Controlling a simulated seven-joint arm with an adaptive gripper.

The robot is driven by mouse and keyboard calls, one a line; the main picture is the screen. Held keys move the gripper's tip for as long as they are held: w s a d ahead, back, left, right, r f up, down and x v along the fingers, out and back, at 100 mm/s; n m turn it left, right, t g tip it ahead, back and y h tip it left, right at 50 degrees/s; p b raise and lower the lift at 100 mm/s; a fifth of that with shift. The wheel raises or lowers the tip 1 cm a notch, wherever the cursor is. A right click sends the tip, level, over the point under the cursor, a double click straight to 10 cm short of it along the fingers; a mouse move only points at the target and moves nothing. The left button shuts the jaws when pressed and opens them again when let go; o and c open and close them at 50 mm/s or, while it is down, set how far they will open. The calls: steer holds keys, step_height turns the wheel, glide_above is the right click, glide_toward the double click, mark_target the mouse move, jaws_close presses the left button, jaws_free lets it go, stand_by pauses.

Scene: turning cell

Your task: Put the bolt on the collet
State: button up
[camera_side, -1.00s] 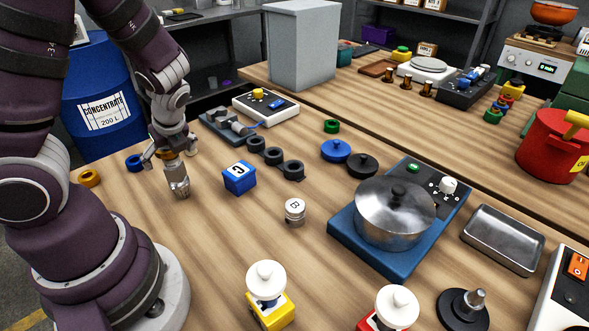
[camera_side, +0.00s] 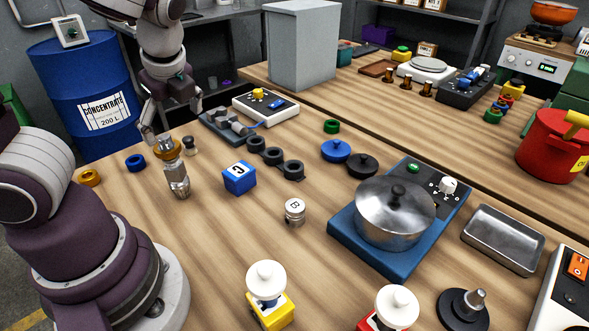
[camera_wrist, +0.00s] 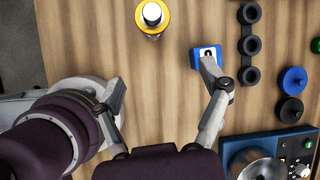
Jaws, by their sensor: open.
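An upright silver piece (camera_side: 178,180) with a gold-brown band near its top (camera_side: 168,148) stands on the bench left of the blue J block. I take this stack to be the bolt and collet; I cannot tell where one ends and the other begins. In the wrist view the stack (camera_wrist: 154,18) is at the top edge, with a bright round top, a dark rim and gold below. In the wrist view the gripper (camera_wrist: 163,82) is clear of the stack.
The blue J block (camera_side: 239,178) is close on the right. Blue (camera_side: 135,162) and gold (camera_side: 90,178) rings lie left.

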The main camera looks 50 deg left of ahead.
steer(key=d+r+n+t+h, duration=0.3)
steer(key=d+n, duration=0.5)
steer(key=n, duration=0.7)
steer(key=shift+d+n+t+h, duration=0.2)
steer(key=shift+n+t+h, duration=0.2)
steer(key=shift+t+h, duration=0.65)
